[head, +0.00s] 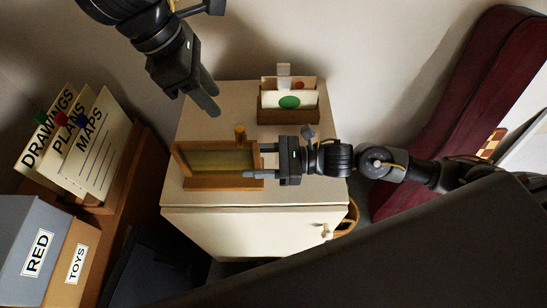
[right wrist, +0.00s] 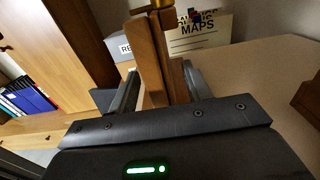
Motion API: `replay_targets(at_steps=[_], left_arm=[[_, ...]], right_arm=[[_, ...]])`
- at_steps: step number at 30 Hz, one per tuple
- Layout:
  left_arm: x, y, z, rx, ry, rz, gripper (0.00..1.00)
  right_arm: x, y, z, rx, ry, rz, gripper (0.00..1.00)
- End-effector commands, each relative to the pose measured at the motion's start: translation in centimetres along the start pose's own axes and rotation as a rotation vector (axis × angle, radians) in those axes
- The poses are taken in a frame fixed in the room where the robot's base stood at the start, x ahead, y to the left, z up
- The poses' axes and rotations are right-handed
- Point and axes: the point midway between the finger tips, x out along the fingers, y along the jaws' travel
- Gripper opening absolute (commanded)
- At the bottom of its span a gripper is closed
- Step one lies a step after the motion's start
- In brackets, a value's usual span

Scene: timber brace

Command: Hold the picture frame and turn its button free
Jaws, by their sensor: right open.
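The picture frame (head: 220,181) stands upright on the cabinet top in the head view, with a wooden border and an olive-gold panel. In the right wrist view the frame's wooden edge (right wrist: 153,62) lies between the two fingers. My left gripper (head: 211,101) hangs above and behind the frame, apart from it; its finger gap is unclear.
A wooden holder (head: 289,117) with cards stands at the back of the cabinet top (head: 330,186). At the left are paper folders (head: 90,150) and boxes labelled RED (head: 36,250) and TOYS (head: 76,264). A dark red case (head: 455,100) leans at the right.

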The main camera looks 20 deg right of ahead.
Motion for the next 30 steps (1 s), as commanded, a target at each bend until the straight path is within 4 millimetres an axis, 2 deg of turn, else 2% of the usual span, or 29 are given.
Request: replay_targets(at_steps=[6,14,25,28,30], left_arm=[[-0.01,0.0,0.01,0.0,0.0,0.0,0.36],[0.0,0.0,0.01,0.0,0.0,0.0,0.36],[0.0,0.0,0.0,0.0,0.0,0.0,0.36],[0.0,0.0,0.0,0.0,0.0,0.0,0.36],[-0.04,0.0,0.03,0.001,0.0,0.001,0.4]], right_arm=[[1.25,-0.01,0.0,0.0,0.001,0.0,0.49],[1.31,0.0,-0.01,0.0,0.001,0.0,0.49],[1.29,0.0,-0.02,0.0,0.001,0.0,0.01],[1.29,0.0,-0.02,0.001,0.001,0.0,0.0],[1.28,0.0,-0.02,0.001,0.001,0.0,0.0]])
